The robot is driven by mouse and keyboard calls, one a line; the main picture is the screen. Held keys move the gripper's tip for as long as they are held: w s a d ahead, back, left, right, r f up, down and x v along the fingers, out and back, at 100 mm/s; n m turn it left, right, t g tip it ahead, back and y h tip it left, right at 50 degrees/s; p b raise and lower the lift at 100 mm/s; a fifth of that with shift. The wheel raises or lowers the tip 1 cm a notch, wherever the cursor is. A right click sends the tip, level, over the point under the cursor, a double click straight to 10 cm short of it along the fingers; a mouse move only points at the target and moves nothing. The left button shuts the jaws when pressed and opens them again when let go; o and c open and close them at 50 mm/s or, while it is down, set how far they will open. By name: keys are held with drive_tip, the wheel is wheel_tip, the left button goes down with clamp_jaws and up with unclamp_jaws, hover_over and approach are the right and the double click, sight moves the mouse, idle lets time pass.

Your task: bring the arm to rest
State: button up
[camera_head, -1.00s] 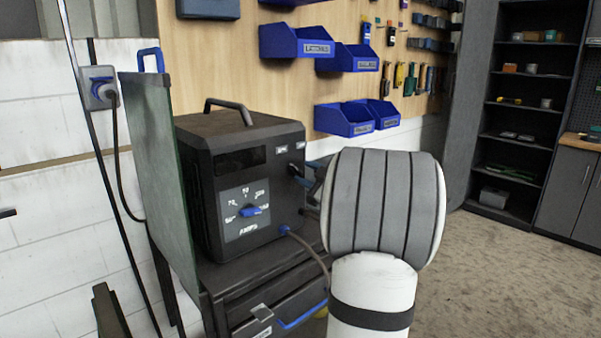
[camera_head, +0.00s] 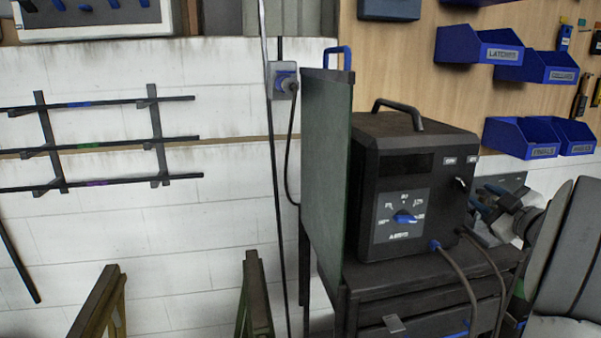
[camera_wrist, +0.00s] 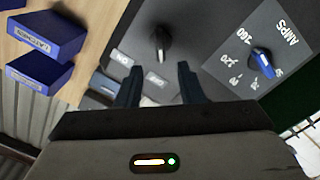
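My gripper (camera_wrist: 159,82) is open and empty in the wrist view, with its two dark fingers apart. In the head view my gripper (camera_head: 482,203) is just right of the black welding machine (camera_head: 370,150), partly in front of tools or bins behind it. I cannot tell whether it touches the machine. The wrist view shows a black switch (camera_wrist: 160,42) with small labels beyond the fingertips, with a visible gap. The blue AMPS dial (camera_wrist: 262,62) is to its right.
The machine stands on a dark cart (camera_head: 400,285) beside a green panel (camera_head: 328,165). A cable hangs from its front. Blue bins (camera_head: 480,48) hang on the wooden board. A wall rack with bars (camera_head: 100,145) and two trestles (camera_head: 255,295) are at left.

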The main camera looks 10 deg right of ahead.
drive_tip(key=a+f+m+g+h+p, duration=0.25)
drive_tip(key=a+m+g+h, duration=0.45)
drive_tip(key=a, duration=0.7)
drive_tip(key=s+a+f+g+y+p, duration=0.1)
drive_tip(key=s+a+f+g+y, duration=0.2)
drive_tip(key=s+a, duration=0.7)
drive_tip(key=s+a+f+m+g+y+p, duration=0.1)
drive_tip(key=s+a+f+g+y, duration=0.2)
drive_tip(key=s+a, duration=0.8)
wheel_tip(320, 180, down, 5)
drive_tip(key=shift+r+m+g, duration=0.15)
drive_tip(key=shift+m+g, duration=0.15)
drive_tip(key=shift+g, duration=0.9)
